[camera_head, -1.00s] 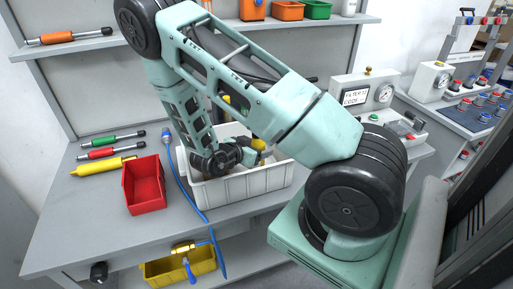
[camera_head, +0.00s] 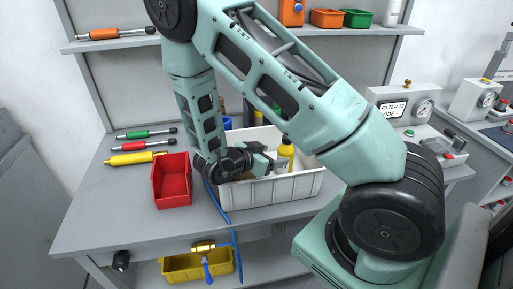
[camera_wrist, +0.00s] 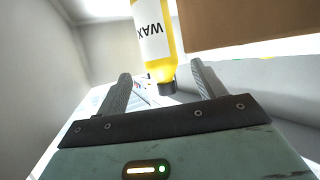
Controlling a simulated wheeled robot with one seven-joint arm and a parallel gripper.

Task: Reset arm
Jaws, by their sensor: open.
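My arm reaches down over the workbench. My gripper (camera_head: 270,160) is at the left part of the white bin (camera_head: 275,190), and its wrist overlaps the bin's left end in the head view. In the wrist view my gripper (camera_wrist: 161,72) is open, with its two grey fingers apart. A yellow bottle with a WAX label (camera_wrist: 153,35) shows beyond and between the fingers, upside down in that picture. In the head view a yellow bottle (camera_head: 286,153) stands upright in the bin, just right of my gripper. I cannot tell whether they touch.
A red open bin (camera_head: 172,183) stands left of the white bin, with a blue cable (camera_head: 217,200) between them. Several screwdriver-like tools (camera_head: 140,158) lie at the back left. A shelf (camera_head: 160,38) crosses behind. A gauge box (camera_head: 400,103) stands right.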

